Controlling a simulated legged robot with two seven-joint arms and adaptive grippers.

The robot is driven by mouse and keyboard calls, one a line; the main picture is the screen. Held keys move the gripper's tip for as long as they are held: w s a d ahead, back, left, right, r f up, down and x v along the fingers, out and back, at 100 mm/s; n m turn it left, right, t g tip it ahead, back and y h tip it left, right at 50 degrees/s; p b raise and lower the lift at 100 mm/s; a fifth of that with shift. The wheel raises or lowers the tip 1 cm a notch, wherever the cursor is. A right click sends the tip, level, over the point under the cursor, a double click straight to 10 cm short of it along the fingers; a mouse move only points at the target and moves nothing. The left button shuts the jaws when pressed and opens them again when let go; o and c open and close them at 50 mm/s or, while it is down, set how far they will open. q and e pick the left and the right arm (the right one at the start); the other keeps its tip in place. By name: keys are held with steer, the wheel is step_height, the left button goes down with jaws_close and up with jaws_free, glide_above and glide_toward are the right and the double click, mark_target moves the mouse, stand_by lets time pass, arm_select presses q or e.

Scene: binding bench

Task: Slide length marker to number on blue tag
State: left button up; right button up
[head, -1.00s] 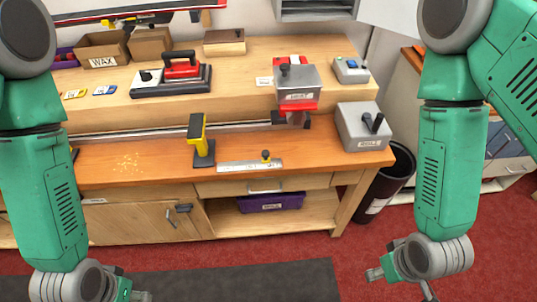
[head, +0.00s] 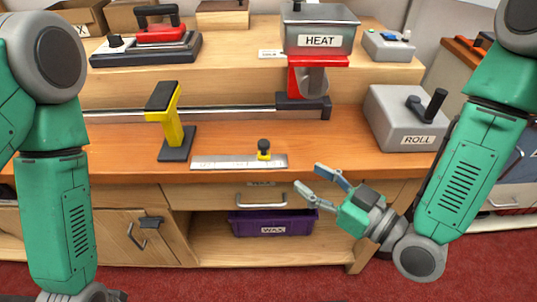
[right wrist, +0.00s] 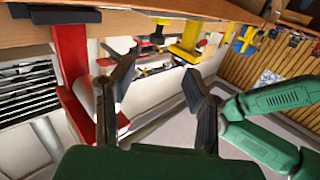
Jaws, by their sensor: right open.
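The ruler lies along the front edge of the wooden bench. My right gripper (head: 308,178) is open and empty, in front of the bench edge, lower and to the right of the marker and apart from it. Its two dark fingers also show spread in the right wrist view (right wrist: 163,95). My left gripper is out of view below the frame. I cannot see the blue tag in the head view.
A yellow-handled post (head: 170,125) stands left of the ruler. The red HEAT unit (head: 318,65) stands behind and the grey ROLL box (head: 408,120) to the right. A metal rail (head: 230,112) runs behind. The bench between ruler and ROLL box is clear.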

mark_target(268, 147)
steer(key=x, duration=0.9)
steer(key=r+x, duration=0.1)
steer(key=x, duration=0.3)
steer(key=shift+w+a+f+b, duration=0.1)
steer(key=shift+w+a+b, duration=0.1)
steer(key=shift+w+b, duration=0.2)
steer(key=shift+d, duration=0.3)
steer(key=c, duration=1)
steer(key=shift+a, duration=0.1)
